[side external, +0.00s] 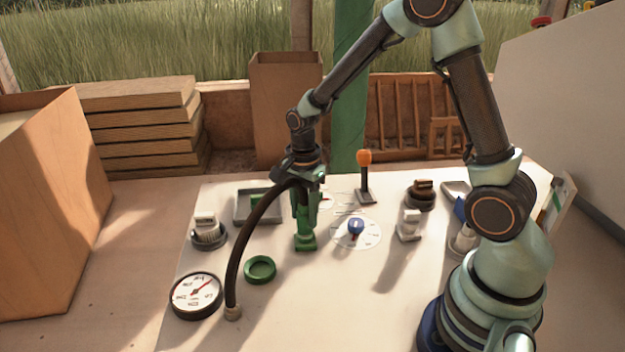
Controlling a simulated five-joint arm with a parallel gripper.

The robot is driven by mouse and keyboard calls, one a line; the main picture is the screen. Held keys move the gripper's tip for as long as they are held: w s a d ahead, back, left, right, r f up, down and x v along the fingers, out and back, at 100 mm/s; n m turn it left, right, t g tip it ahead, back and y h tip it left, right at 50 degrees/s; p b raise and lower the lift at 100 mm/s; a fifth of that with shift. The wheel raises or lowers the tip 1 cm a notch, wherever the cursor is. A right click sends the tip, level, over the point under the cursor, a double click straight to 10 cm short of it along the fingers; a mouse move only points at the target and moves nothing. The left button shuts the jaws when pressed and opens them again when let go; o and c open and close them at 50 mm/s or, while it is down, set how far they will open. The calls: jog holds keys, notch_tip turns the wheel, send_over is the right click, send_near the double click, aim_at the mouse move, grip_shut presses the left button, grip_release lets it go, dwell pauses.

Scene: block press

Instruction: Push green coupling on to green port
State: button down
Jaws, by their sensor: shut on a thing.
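My gripper (304,190) points down near the middle of the table and is shut on the green coupling (306,215). A dark hose (258,227) arches from the held coupling's area down to a tan fitting on the table. The green port (306,243) is a small green block on the table directly below the coupling. The coupling looks upright and in line with the port. I cannot tell whether they touch or how far they are joined, as green parts overlap there.
A green ring-shaped dish (260,269) and a round gauge (196,295) lie front left. A grey tray (257,205) is behind left. A blue-knobbed dial (356,230), an orange-topped lever (365,175) and a white switch (409,225) stand to the right.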

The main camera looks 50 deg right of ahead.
jog(key=shift+f, duration=0.75)
dwell(0.5)
jog(key=shift+c, duration=1.5)
grip_release()
notch_tip(320, 180, up, 12)
jog(key=shift+f, duration=0.25)
jog(key=shift+s+a+r, duration=0.1)
jog(key=shift+r, duration=0.5)
jog(key=s+a+r+n+t, duration=0.1)
jog(key=s+r+n+t, duration=0.1)
jog(key=s+n, duration=0.3)
jog(key=s+a+r+n+t, duration=0.2)
jog(key=s+r+n, duration=0.3)
jog(key=n, duration=0.8)
jog(key=shift+t, duration=0.8)
